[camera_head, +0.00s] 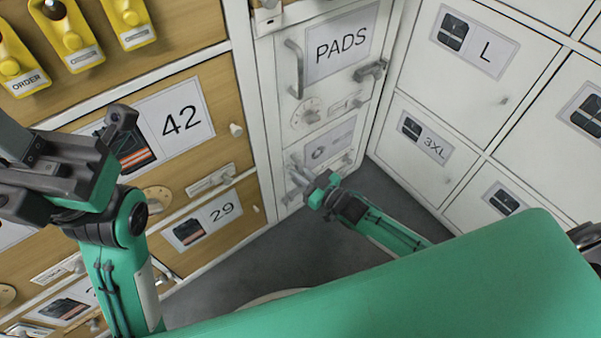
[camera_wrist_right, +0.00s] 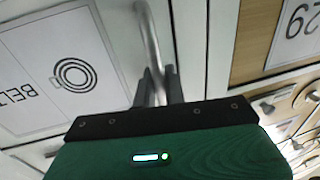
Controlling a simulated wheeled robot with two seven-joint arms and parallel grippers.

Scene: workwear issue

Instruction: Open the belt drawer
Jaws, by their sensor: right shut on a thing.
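The belt drawer (camera_head: 329,143) is a white front low in the narrow column, below the PADS door. Its label (camera_wrist_right: 70,75), with a coiled belt picture and part of the word BELT, shows at the left of the right wrist view. A pale bar handle (camera_wrist_right: 150,45) stands off this front. My right gripper (camera_head: 299,174) is at the left side of the belt drawer; in the wrist view its dark fingers (camera_wrist_right: 158,85) are shut on the handle. The drawer looks flush with its column. My left gripper (camera_head: 60,165) is away at the left; its jaw opening is unclear.
The PADS door (camera_head: 340,45) has its own bar handle above. Wooden fronts marked 42 (camera_head: 180,122) and 29 (camera_head: 222,212) stand at left. White lockers L (camera_head: 485,52) and 3XL (camera_head: 432,145) stand at right.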

